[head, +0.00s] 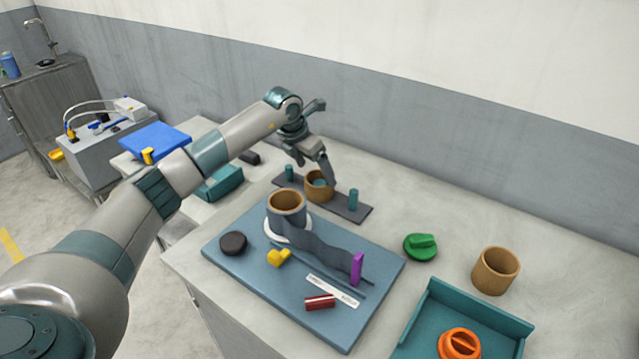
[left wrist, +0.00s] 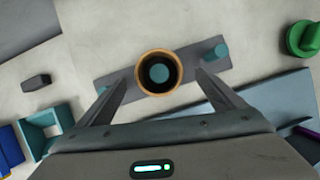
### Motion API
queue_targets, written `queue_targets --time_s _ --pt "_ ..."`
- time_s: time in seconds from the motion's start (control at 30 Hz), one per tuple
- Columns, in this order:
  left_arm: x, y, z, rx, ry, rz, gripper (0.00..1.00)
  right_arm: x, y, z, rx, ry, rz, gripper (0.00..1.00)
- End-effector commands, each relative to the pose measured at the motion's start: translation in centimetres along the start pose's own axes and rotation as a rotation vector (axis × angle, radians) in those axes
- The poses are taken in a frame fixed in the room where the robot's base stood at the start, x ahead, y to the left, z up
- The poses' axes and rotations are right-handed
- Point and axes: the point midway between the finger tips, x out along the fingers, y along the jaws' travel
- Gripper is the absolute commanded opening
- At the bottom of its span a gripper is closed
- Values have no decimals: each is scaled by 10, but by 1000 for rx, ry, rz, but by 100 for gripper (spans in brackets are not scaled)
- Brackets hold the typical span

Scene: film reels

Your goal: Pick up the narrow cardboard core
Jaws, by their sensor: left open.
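A short cardboard core (head: 319,193) stands upright around a teal peg on a dark grey bar. In the left wrist view this core (left wrist: 144,83) shows from above, with the peg inside its hole. My left gripper (head: 314,169) is open just above it. In the left wrist view the two fingers (left wrist: 162,82) point toward either side of the core, with visible gaps. A wider-looking cardboard core (head: 496,272) stands alone on the right. A third cardboard ring (head: 287,199) tops the dark film roll on the mat. Which is narrowest is hard to judge. My right gripper is not seen.
The dark bar (head: 346,211) has teal pegs at both ends, close to my left fingers. A blue mat (head: 225,253) holds a black disc, a yellow piece and a purple piece. A green knob (head: 420,247) and a teal tray (head: 480,296) with an orange part stand right.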

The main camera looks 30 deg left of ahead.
Motion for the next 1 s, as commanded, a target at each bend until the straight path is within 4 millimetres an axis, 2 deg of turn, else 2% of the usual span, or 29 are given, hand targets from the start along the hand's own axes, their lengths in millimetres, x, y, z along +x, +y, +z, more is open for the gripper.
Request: queue_targets --time_s 0.13,0.57,0.8,1.0 --pt "5 0 0 0 0 1 89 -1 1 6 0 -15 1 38" --pt "10 0 0 -1 3 0 89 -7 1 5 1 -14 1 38" --pt "36 1 -1 -2 4 -2 89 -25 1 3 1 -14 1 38" --pt "55 2 -1 0 1 0 89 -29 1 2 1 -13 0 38"
